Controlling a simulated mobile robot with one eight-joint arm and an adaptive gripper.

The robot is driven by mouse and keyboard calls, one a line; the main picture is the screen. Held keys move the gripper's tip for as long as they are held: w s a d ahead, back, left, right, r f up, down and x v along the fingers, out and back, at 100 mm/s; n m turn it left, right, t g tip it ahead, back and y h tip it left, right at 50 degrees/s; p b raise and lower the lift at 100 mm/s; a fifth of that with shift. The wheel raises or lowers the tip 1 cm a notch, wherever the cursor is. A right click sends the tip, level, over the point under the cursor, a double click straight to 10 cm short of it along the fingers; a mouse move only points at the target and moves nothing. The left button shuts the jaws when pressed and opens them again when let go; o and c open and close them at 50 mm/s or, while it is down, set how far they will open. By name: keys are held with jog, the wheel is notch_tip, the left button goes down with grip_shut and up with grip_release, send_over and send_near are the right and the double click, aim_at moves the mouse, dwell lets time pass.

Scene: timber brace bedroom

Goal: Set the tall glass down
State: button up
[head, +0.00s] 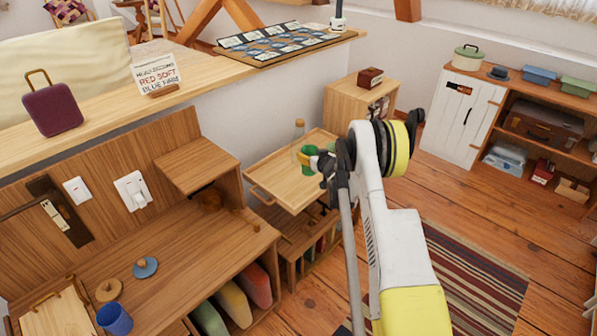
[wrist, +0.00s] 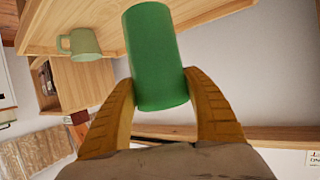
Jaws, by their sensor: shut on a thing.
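The tall glass is a green cylinder (wrist: 155,55), held between the two yellow fingers of my gripper (wrist: 163,108) in the wrist view. In the head view the green glass (head: 308,159) shows over the light wooden tray (head: 276,192), with my gripper (head: 316,162) at its right side. My gripper is shut on the glass. The tray's board also fills the top of the wrist view (wrist: 215,12). I cannot tell whether the glass touches the tray. My wrist hides part of the tray's right side.
A pale green mug (wrist: 80,44) is on the board near the glass in the wrist view. A clear corked bottle (head: 299,132) stands at the tray's back. The tray's front left part is bare. A wooden shelf box (head: 197,163) stands close on the left.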

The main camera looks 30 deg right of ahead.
jog(key=shift+w+a+f+b, duration=0.55)
jog(key=shift+a+f, duration=0.2)
jog(key=shift+f, duration=0.45)
jog(key=shift+w+a+f+b, duration=0.4)
jog(key=shift+a+f+b, duration=0.35)
jog(key=shift+f, duration=0.45)
jog(key=shift+w+a+f+b, duration=0.55)
jog(key=shift+a+f, duration=0.2)
jog(key=shift+f, duration=0.45)
jog(key=shift+f, duration=0.1)
jog(key=o, duration=1.3)
jog(key=shift+f, duration=0.1)
jog(key=shift+o, duration=0.2)
